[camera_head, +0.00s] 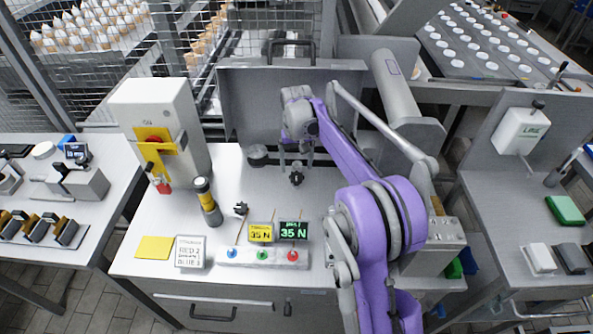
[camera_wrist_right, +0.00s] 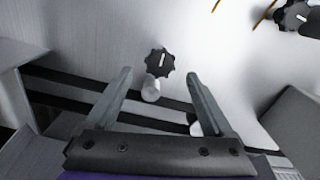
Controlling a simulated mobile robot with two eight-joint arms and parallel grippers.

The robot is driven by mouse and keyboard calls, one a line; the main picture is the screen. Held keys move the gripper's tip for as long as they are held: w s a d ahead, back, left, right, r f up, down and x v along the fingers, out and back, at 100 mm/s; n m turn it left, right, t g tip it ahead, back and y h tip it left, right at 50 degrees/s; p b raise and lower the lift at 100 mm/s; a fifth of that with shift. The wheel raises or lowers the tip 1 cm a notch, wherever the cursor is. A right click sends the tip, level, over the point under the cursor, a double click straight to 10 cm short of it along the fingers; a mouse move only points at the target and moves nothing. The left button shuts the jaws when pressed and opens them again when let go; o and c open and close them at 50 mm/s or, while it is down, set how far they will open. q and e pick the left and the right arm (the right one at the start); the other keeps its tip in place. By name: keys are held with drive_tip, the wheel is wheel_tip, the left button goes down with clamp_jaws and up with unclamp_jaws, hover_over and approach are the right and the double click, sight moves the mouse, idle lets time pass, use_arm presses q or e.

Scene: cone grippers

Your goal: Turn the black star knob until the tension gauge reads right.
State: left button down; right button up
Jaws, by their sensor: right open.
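The black star knob (camera_head: 296,178) stands at the back middle of the white bench, below my right gripper (camera_head: 295,162). In the right wrist view the knob (camera_wrist_right: 160,63) has several lobes and a white mark on top. It lies between the tips of my open right gripper (camera_wrist_right: 159,75) and appears apart from both fingers. The tension gauge (camera_head: 292,231) shows 35 N in green on black. A yellow display or tag (camera_head: 261,232) beside it also reads 35 N. My left gripper is out of view.
A second black knob (camera_head: 240,209) is nearer the front. A strip with blue, green and red buttons (camera_head: 262,257), a white sign (camera_head: 190,251) and a yellow pad (camera_head: 154,247) lie in front. A signal post (camera_head: 207,201) and white machine (camera_head: 158,125) stand left.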

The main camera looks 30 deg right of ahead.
sight(296, 177)
wheel_tip(296, 177, up, 7)
drive_tip(key=shift+f, duration=0.1)
idle(0.5)
drive_tip(key=s+a+r+n+t+p, duration=0.25)
drive_tip(key=s+a, duration=0.75)
drive_tip(key=s, duration=0.5)
drive_tip(key=s+a+f+t, duration=0.1)
drive_tip(key=s+a+f, duration=0.1)
drive_tip(key=s, duration=0.5)
drive_tip(key=s+a+f+n+t, duration=0.1)
drive_tip(key=s+a+f+t, duration=0.1)
drive_tip(key=s+f, duration=0.3)
drive_tip(key=shift+s+a+f, duration=0.2)
drive_tip(key=shift+s+a, duration=0.2)
drive_tip(key=shift+s, duration=0.85)
drive_tip(key=shift+n, duration=0.25)
